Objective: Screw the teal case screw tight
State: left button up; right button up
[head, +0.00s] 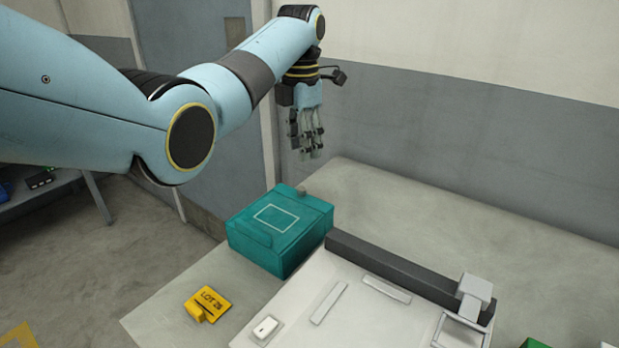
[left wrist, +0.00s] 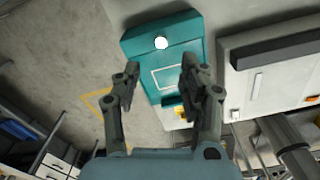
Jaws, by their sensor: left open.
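The teal case (head: 291,233) stands on the table at its far left, with a pale rectangle outlined on its lid. A small grey knob, which looks like the case screw (head: 301,190), sits at the lid's back edge. In the left wrist view the screw (left wrist: 161,43) is a bright round head on the teal case (left wrist: 183,58). My left gripper (head: 312,154) hangs fingers down above and behind the case, apart from it. Its two fingers are open and empty, and in the wrist view (left wrist: 160,75) the screw lies beyond the fingertips, roughly between them. My right gripper is not seen.
A white bench unit (head: 330,300) with a dark bar (head: 385,265) and a grey block (head: 475,290) stands right of the case. The table's back right is clear. A wall rises behind.

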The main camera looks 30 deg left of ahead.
aim_at(302, 189)
pick_arm(q)
jog(key=f, duration=0.6)
jog(key=shift+s+f, duration=0.15)
jog(key=shift+s, duration=0.15)
notch_tip(302, 189, down, 3)
jog(key=shift+w+f+b, duration=0.1)
jog(key=shift+f+b, duration=0.05)
jog(key=shift+b, duration=0.2)
jog(key=shift+f, duration=0.25)
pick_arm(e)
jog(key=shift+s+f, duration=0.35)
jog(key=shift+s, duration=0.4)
pick_arm(q)
jog(key=c, duration=0.4)
grip_shut()
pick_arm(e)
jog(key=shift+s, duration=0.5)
